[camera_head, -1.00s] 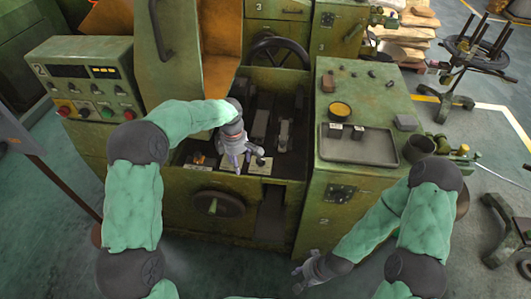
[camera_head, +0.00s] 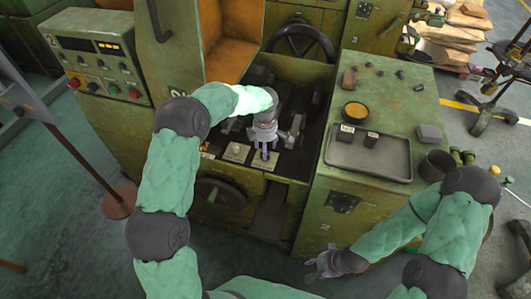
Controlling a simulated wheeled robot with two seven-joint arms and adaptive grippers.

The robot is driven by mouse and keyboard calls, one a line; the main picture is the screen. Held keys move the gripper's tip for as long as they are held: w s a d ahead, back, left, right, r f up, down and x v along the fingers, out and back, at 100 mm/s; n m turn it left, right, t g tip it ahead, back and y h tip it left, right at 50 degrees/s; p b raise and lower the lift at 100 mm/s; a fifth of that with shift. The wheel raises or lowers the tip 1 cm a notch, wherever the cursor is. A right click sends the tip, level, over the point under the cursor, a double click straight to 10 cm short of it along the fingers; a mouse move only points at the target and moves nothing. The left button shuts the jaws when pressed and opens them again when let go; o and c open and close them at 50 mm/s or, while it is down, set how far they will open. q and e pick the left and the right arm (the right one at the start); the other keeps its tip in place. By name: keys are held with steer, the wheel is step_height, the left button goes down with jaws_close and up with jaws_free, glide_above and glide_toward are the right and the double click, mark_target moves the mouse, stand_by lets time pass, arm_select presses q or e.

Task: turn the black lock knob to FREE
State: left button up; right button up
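The black lock knob (camera_head: 265,155) seems to be the small dark piece on a pale label plate at the front edge of the green machine's open bay. My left gripper (camera_head: 264,150) points down right over this plate, with its fingers around or just beside the knob. They cover most of it, so I cannot tell if they touch it or how far they are closed. The lettering on the plate is too small to read. My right gripper (camera_head: 312,270) is low in front of the machine, empty, with its fingers apart.
A second label plate (camera_head: 237,152) lies just left. A dark round handwheel (camera_head: 221,193) is on the machine's front. To the right, a grey tray (camera_head: 366,157) with small dark blocks and a yellow-topped tin (camera_head: 355,111) stand on the cabinet. A post (camera_head: 82,160) stands at left.

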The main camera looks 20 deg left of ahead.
arm_select(q)
steer(key=shift+f, duration=1.25)
steer(key=c, duration=1.2)
